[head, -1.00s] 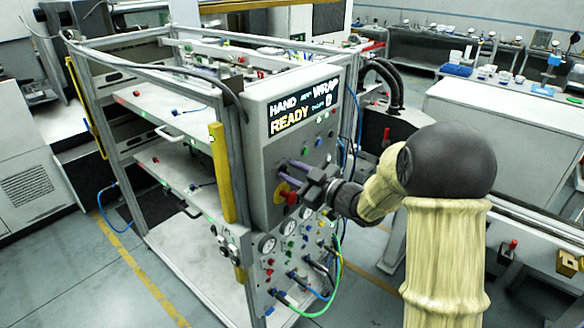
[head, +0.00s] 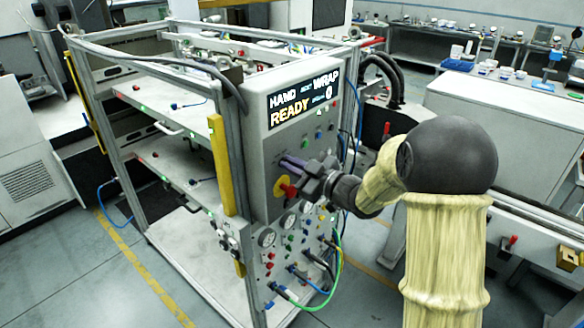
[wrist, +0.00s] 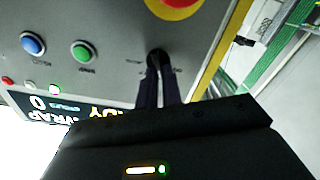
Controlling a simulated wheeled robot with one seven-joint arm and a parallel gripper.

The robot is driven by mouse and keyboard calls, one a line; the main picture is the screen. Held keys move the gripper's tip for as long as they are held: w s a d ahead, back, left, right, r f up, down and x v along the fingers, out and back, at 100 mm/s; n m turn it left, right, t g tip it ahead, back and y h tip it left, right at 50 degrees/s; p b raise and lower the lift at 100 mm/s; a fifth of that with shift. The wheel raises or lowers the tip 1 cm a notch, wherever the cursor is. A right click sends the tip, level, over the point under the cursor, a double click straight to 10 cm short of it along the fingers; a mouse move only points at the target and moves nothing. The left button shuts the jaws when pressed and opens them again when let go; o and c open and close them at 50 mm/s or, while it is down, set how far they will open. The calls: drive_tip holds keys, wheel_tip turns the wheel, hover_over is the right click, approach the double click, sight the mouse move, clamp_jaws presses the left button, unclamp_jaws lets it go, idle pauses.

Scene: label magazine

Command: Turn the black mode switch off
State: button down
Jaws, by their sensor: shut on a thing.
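The black mode switch (wrist: 154,59) is a small dark knob on the grey panel face, between the tips of my gripper in the wrist view. My gripper (wrist: 156,72) is shut on it, with two dark fingers close together. In the head view my gripper (head: 284,161) reaches the panel from the right, below the display. There its purple fingers and body hide the switch. Small labels stand on both sides of the switch in the wrist view, too blurred to read. I cannot tell which setting it points to.
The display (head: 303,103) reads HAND, WRAP and READY. A red and yellow emergency button (head: 287,188) sits just below my fingers. Green (wrist: 84,51) and blue (wrist: 33,43) buttons are near the switch. Gauges (head: 267,237) and hoses are lower on the panel.

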drive_tip(key=shift+f+b, duration=0.2)
drive_tip(key=shift+b, duration=0.2)
drive_tip(key=n+b, duration=0.1)
drive_tip(key=b, duration=0.2)
drive_tip(key=n+b, duration=0.2)
drive_tip(key=b, duration=0.1)
drive_tip(key=n+b, duration=0.2)
drive_tip(key=shift+s+a+f+b, duration=0.15)
drive_tip(key=shift+s+f+b, duration=0.05)
drive_tip(key=shift+f+b, duration=0.2)
drive_tip(key=n+b, duration=0.2)
drive_tip(key=b, duration=0.1)
drive_tip(key=shift+r+n+b, duration=0.1)
drive_tip(key=shift+n+b, duration=0.25)
drive_tip(key=shift+n, duration=0.05)
drive_tip(key=shift+n+b, duration=0.3)
drive_tip(key=shift+b, duration=0.05)
drive_tip(key=shift+r, duration=0.1)
drive_tip(key=c, duration=1.6)
unclamp_jaws()
drive_tip(key=shift+o, duration=0.2)
drive_tip(key=shift+r, duration=0.1)
